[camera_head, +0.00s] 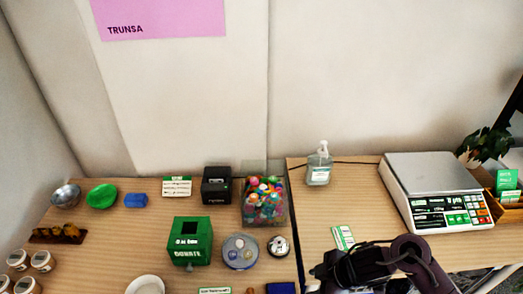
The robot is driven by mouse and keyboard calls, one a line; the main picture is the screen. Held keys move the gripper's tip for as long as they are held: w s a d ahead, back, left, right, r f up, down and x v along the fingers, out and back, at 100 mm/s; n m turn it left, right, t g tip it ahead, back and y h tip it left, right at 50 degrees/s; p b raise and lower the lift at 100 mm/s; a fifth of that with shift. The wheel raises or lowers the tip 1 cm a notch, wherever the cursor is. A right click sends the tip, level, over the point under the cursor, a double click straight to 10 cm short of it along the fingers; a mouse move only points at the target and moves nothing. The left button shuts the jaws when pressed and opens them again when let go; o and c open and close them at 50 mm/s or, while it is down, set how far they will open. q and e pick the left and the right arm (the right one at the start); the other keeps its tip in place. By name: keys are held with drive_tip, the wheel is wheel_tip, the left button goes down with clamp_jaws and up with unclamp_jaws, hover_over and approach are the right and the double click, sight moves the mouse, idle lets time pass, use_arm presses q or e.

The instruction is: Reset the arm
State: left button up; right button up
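My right arm reaches in from the bottom edge, right of centre, as dark purple-grey links with black cabling. Its gripper end (328,272) is low over the table's front, just below a small green and white card. The fingers are too dark and overlapped to tell whether they are open or shut. I see nothing clearly held there. My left arm and gripper are not in view.
A white scale (428,180) stands right of my arm. A sanitizer bottle (319,168) stands behind it. Left are a jar of colourful balls (265,202), a green donation box (189,241), a bell (278,246), and several bowls and cups. Table between bottle and card is clear.

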wheel_tip(320, 180, up, 5)
drive_tip(key=a+m+t+h, duration=0.2)
drive_tip(key=m+t, duration=0.2)
drive_tip(key=m, duration=0.2)
drive_tip(key=s+d+r+m+g+h, duration=0.2)
drive_tip(key=s+d+m+g+h, duration=0.1)
drive_tip(key=s+d+m, duration=0.5)
wheel_tip(320, 180, down, 30)
drive_tip(key=s+g+b, duration=0.1)
drive_tip(key=s, duration=0.2)
drive_tip(key=s+d+f, duration=0.1)
drive_tip(key=s+f, duration=0.9)
drive_tip(key=s+d+f+n+g+b, duration=0.1)
drive_tip(key=s+d+f, duration=0.1)
drive_tip(key=s+f, duration=0.7)
drive_tip(key=shift+s+d+f+g, duration=0.25)
drive_tip(key=shift+s+f+g, duration=0.1)
drive_tip(key=shift+f, duration=0.2)
